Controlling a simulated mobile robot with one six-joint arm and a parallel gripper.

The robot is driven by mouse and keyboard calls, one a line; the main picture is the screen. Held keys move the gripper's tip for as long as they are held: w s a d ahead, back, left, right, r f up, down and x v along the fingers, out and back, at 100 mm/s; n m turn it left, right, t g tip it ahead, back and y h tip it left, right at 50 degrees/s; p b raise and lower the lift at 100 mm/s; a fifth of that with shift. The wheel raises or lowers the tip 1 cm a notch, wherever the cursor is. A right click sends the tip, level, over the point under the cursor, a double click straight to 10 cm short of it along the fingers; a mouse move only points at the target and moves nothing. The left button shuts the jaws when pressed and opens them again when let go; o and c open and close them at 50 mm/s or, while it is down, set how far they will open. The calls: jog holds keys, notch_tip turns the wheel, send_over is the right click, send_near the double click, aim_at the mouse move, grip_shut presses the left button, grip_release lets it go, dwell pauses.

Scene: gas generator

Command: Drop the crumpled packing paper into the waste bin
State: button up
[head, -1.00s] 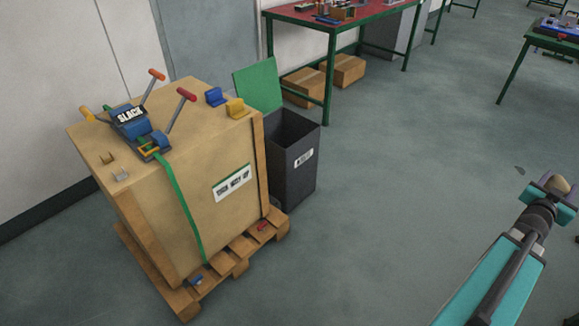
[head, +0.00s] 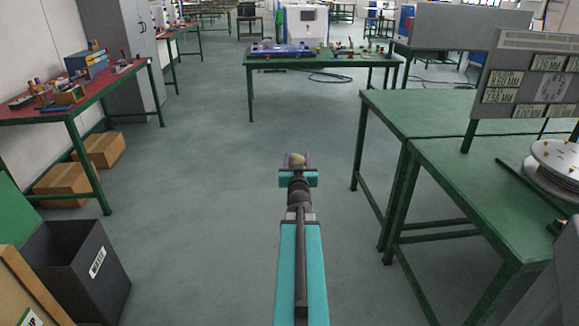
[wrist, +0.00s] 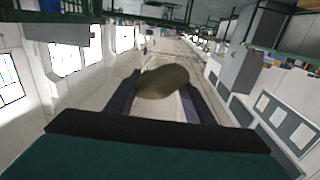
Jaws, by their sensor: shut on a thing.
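My gripper (head: 296,161) is in the middle of the head view, at the end of my teal arm. It is shut on the brownish crumpled packing paper (head: 298,159), held above the open floor. In the wrist view the paper (wrist: 162,82) is a rounded dull-brown lump between the two dark fingers. The dark grey waste bin (head: 108,277) with a white label stands at the lower left of the head view, well apart from my gripper.
A wooden crate (head: 22,290) is beside the bin at the lower left. A red-topped bench (head: 75,108) with cardboard boxes (head: 66,184) under it is at the left. Green tables (head: 480,165) stand at the right. Another green table (head: 320,60) is ahead. The floor between is clear.

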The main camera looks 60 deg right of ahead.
jog(key=w+a+r+n+t+y, duration=0.1)
jog(key=w+a+n+t+y, duration=0.25)
jog(key=w+a, duration=0.5)
jog(key=w+a+r+n+t+y, duration=0.25)
jog(key=w+a+y, duration=0.3)
jog(key=a, duration=0.65)
jog(key=w+a+r+n+t+y, duration=0.15)
jog(key=w+a+n+y, duration=0.25)
jog(key=w+a, duration=0.5)
jog(key=s+a+f+n+g+y, duration=0.1)
jog(key=a+f+n+g+y, duration=0.1)
jog(key=a, duration=1)
jog(key=s+a+f+n+g+y, duration=0.1)
jog(key=a+f+n+g+y, duration=0.1)
jog(key=a+f+n+y, duration=0.3)
jog(key=s+a+f+n+g+y, duration=0.1)
jog(key=a+f+n+g+y, duration=0.2)
jog(key=a+y, duration=0.6)
jog(key=a+f+n, duration=0.1)
jog(key=a+n, duration=0.1)
jog(key=a, duration=0.9)
jog(key=shift+s+y, duration=0.15)
jog(key=shift+y, duration=0.25)
jog(key=shift+a, duration=0.1)
